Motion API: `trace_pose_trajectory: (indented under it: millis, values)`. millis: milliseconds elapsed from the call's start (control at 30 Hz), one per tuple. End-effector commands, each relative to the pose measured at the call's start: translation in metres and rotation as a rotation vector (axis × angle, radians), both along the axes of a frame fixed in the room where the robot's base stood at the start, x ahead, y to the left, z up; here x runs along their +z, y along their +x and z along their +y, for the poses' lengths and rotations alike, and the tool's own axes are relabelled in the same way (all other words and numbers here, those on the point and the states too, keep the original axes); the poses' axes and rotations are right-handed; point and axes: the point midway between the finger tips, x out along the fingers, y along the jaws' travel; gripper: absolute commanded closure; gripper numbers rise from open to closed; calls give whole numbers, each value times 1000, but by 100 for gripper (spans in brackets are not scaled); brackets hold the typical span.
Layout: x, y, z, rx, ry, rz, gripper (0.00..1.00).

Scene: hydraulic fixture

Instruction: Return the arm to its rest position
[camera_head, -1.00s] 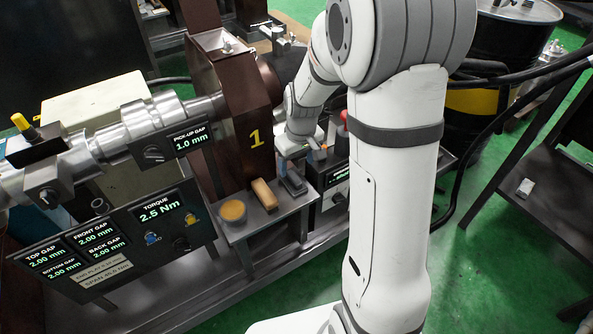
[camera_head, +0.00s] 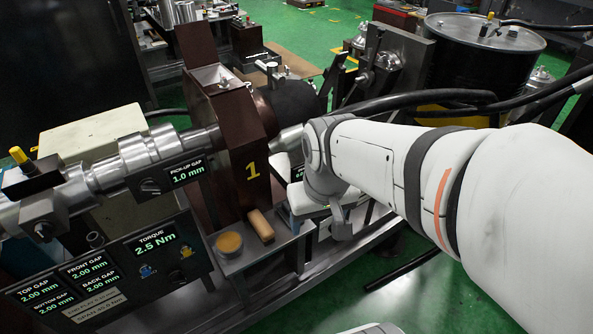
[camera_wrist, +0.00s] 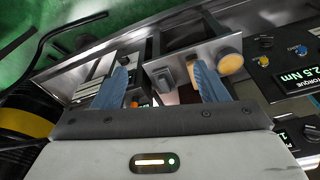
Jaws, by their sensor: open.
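My gripper (camera_wrist: 163,85) shows in the wrist view with its two blue fingers spread apart and nothing between them. In the head view my white arm reaches in from the right, and its wrist hangs beside the small shelf on the fixture. The gripper's fingers are hidden there behind my own wrist. The brown fixture housing (camera_head: 233,150) marked 1 stands just left of my wrist.
The small shelf (camera_head: 262,262) holds a yellow round tin (camera_head: 229,243) and a wooden-coloured block (camera_head: 261,226). A display panel (camera_head: 120,268) is at lower left. A black drum (camera_head: 480,65) and thick black hoses (camera_head: 420,100) stand behind my arm. Green floor is open at lower right.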

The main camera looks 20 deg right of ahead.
Motion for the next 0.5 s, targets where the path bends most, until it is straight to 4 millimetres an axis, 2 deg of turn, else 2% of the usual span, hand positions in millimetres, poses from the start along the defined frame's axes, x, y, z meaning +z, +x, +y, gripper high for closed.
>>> trace_pose_trajectory:
  millis: [133,367,500]
  values:
    - [1,-10,-2,-20,0,-4,34]
    - [1,-10,-2,-20,1,-3,34]
    - [8,-10,-2,-19,1,-5,34]
